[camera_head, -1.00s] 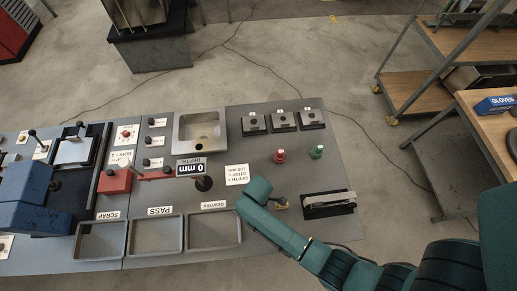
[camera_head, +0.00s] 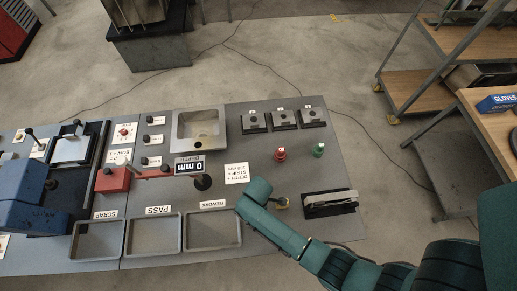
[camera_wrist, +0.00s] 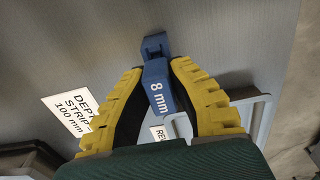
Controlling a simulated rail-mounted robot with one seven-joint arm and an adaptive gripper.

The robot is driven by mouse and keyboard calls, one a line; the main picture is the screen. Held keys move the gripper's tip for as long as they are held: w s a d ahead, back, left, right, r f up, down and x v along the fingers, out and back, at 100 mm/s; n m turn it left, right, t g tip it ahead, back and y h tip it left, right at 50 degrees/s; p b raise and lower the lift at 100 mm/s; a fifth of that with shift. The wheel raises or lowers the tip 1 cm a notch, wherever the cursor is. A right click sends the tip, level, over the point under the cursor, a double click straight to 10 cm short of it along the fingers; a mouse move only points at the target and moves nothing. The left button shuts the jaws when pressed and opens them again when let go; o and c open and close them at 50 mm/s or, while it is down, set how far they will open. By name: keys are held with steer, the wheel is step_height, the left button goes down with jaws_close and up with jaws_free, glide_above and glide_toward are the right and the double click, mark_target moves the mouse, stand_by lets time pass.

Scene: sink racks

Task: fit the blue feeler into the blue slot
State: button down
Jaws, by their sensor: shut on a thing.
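My gripper (camera_wrist: 158,67) has yellow ribbed fingers, and they are shut on the blue feeler (camera_wrist: 158,92), marked "8 mm". Its blue end sticks out past the fingertips, over the grey bench top. In the head view my teal arm reaches over the bench's front right part and hides most of the gripper; only a small yellow patch shows beside the arm. The feeler cannot be made out there. I cannot pick out a blue slot in either view. Three dark blocks (camera_head: 283,119) with small labels stand at the bench's back right.
Red (camera_head: 280,154) and green (camera_head: 319,149) knobs stand behind my arm. A long-handled dark fixture (camera_head: 330,203) is to its right. The REWORK tray (camera_head: 213,208), the depth gauge display (camera_head: 189,166) and a metal basin (camera_head: 198,113) lie left. Bare bench surrounds the knobs.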

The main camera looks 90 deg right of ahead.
steer(key=shift+f, duration=0.15)
steer(key=c, duration=1)
jaws_free()
steer(key=shift+c, duration=0.2)
step_height(320, 180, up, 12)
steer(key=shift+r, duration=0.1)
